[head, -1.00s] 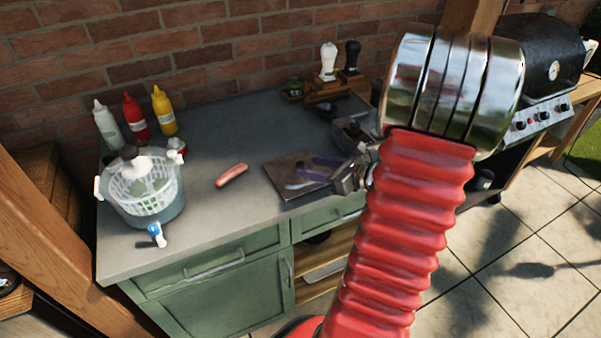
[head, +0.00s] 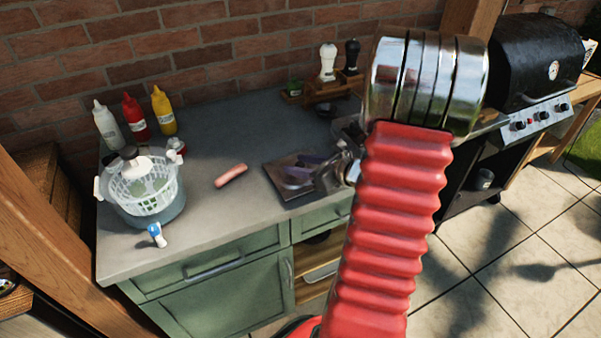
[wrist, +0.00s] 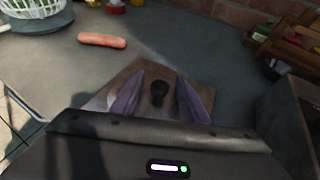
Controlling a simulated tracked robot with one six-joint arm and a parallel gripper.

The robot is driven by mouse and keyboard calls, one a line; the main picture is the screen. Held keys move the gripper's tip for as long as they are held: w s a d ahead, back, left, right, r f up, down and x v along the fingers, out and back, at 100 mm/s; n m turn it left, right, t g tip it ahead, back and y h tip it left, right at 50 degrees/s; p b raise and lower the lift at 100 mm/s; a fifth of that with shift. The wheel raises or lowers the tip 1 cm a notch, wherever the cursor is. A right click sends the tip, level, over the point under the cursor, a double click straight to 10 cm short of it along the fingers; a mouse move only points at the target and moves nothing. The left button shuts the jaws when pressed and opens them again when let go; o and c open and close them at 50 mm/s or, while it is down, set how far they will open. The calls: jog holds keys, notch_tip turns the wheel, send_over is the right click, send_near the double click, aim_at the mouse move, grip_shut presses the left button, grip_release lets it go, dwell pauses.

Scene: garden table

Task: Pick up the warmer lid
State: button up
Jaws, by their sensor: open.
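The warmer lid (head: 273,163) is a flat, dark brownish square lying near the front of the counter, partly covered by my gripper in the head view. Its black knob (wrist: 159,92) stands up from the middle of the plate in the wrist view. My gripper (head: 292,172) is open over the lid, with its purple fingers on the left and right of the knob. The knob appears between the fingers with a gap on each side. Nothing is held. The exact height of the fingertips above the plate is hard to tell.
A sausage (head: 231,175) lies left of the lid. Further left are a white basket in a pot (head: 150,205), a blue-and-white object (head: 157,235) and sauce bottles (head: 134,117). A wooden rack (head: 325,90) with shakers stands behind. A grill (head: 530,65) is at right.

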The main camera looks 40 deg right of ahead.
jog(key=shift+c, duration=0.5)
grip_shut()
